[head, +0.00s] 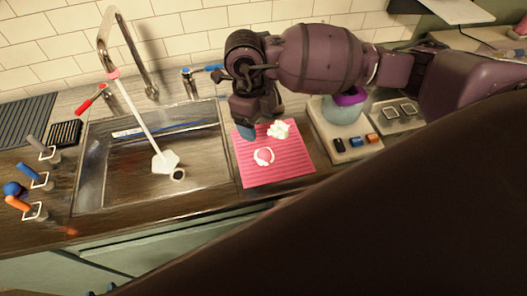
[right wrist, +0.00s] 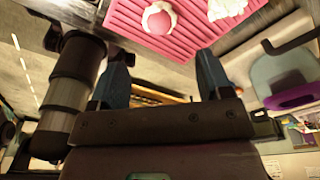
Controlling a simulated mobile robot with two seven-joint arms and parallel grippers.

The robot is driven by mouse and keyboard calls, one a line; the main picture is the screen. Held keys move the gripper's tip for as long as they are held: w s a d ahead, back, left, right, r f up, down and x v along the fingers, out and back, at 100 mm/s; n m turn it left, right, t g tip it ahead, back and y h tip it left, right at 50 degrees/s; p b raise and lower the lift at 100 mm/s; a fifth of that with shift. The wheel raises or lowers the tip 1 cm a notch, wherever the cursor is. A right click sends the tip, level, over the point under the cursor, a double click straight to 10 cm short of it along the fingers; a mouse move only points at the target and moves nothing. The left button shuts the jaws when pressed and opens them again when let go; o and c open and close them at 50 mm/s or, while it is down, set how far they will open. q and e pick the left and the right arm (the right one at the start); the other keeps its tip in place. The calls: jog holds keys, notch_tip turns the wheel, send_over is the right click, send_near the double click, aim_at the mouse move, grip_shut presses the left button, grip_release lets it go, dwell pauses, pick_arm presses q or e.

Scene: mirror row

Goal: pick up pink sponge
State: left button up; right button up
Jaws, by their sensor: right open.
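The pink sponge (head: 264,156) is small and round, with a white border that looks like foam around it. It lies on the ribbed pink mat (head: 292,173) to the right of the sink. In the right wrist view the sponge (right wrist: 159,18) shows at the top, beyond the fingertips. My right gripper (head: 246,131) hangs over the mat's back left corner, behind and left of the sponge. Its two teal fingers are apart and nothing is between them in the right wrist view (right wrist: 162,62).
A white lump (head: 279,129) lies on the mat behind the sponge. A pale tray (head: 340,150) with small blocks and a round grey-green container (head: 343,110) stands right of the mat.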

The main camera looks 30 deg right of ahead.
aim_at(264, 152)
jog(key=f, duration=0.4)
jog(key=s+f, duration=0.1)
jog(key=f, duration=0.1)
jog(key=shift+d, duration=0.3)
jog(key=f, duration=0.2)
jog(key=s+f, duration=0.1)
jog(key=f, duration=0.1)
jog(key=shift+d+f, duration=0.1)
jog(key=shift+f, duration=0.25)
pick_arm(q)
jog(key=shift+w+r, duration=0.15)
jog(key=shift+r, duration=0.1)
pick_arm(e)
jog(key=shift+c, duration=1.1)
jog(key=c, duration=0.9)
jog(key=shift+o, duration=0.2)
jog(key=shift+r, duration=0.1)
